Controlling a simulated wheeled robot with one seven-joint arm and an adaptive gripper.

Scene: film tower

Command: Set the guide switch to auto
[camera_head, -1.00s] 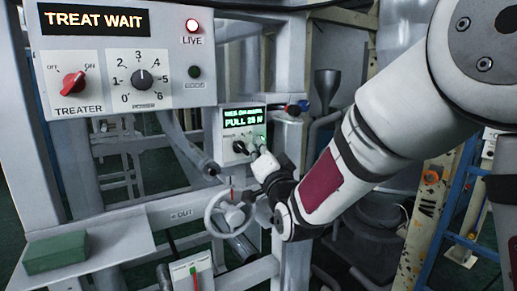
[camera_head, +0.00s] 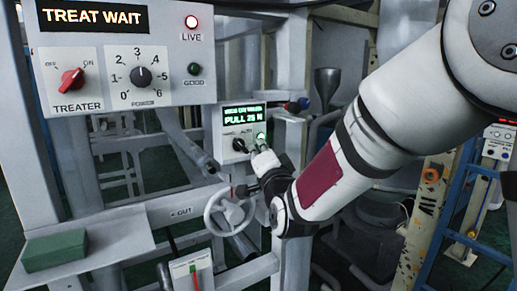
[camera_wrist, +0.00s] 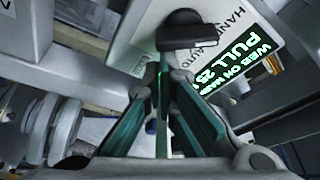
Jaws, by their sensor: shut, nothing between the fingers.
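The guide switch is a black knob (camera_head: 239,145) on a small white panel (camera_head: 228,158), with HAND and AUTO labels above it. The knob also shows in the wrist view (camera_wrist: 187,30), at the top centre. I cannot tell for sure which label it points to. My gripper (camera_head: 258,152) is shut and empty, just right of and below the knob in the head view. In the wrist view its fingertips (camera_wrist: 164,72) come together just short of the knob, with a small gap apparent; contact is not clear.
A green display (camera_head: 243,115) above the switch reads PULL 25 N, with a lit green lamp (camera_head: 261,137) nearby. A handwheel (camera_head: 230,212) sits below. The treater panel (camera_head: 125,78) is at upper left, its display (camera_head: 95,20) reading TREAT WAIT. A green block (camera_head: 55,250) lies on a shelf.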

